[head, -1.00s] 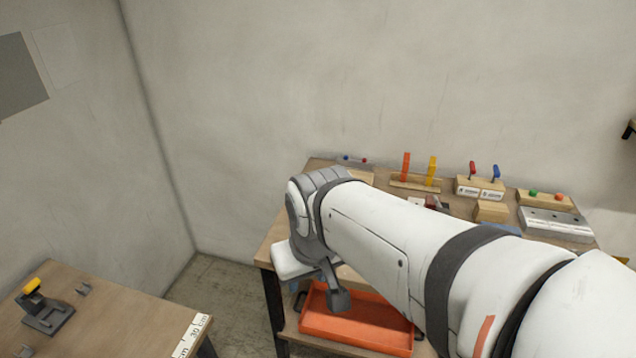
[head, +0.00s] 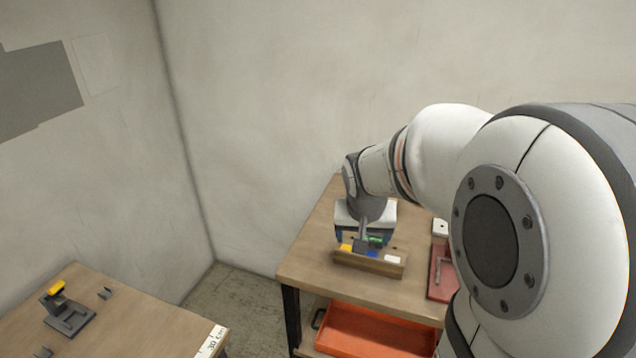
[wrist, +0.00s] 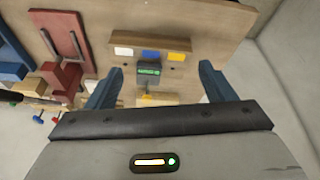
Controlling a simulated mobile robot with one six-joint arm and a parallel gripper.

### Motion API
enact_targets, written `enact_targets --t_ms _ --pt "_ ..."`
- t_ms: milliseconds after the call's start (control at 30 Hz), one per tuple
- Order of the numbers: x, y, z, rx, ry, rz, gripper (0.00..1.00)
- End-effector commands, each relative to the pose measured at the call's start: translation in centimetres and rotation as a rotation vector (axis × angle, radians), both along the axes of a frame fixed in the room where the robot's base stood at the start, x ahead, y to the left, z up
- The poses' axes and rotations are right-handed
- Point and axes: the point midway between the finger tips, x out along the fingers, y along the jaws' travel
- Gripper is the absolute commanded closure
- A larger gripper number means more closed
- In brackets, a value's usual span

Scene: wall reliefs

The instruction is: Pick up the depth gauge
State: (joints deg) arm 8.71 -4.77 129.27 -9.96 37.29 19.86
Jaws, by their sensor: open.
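A small dark device with a lit green display, which looks like the depth gauge (wrist: 149,73), is at a wooden rack (wrist: 150,42) with white, blue and yellow labels. In the head view its green part (head: 376,240) shows behind the rack (head: 368,264), partly hidden by my gripper. My gripper (wrist: 159,70) is open, with its two blue fingers apart, one to each side of the device in the wrist view. Nothing is held. I cannot tell how far the fingertips are from the device. In the head view my gripper (head: 365,232) is over the table by the rack.
A red tray or holder (head: 442,275) stands right of the rack, and also shows in the wrist view (wrist: 62,38). An orange bin (head: 375,330) is under the table. The table's left side (head: 310,255) is clear. Another bench (head: 130,310) is at left.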

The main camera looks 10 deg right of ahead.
Motion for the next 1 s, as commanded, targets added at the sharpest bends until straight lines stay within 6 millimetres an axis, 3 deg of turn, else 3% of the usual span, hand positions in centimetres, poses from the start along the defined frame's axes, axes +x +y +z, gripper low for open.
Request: enact_targets --t_ms 100,300,767,1000 --pt "4.1 -2.8 -2.4 -0.003 -0.017 -0.095 0.24" --pt "8.0 -5.7 -5.2 0.0 -0.051 -0.191 0.24" --pt "10.1 -7.3 -9.0 0.003 -0.06 -0.216 0.24" --pt "11.2 -8.3 -11.9 0.003 -0.058 -0.215 0.24"
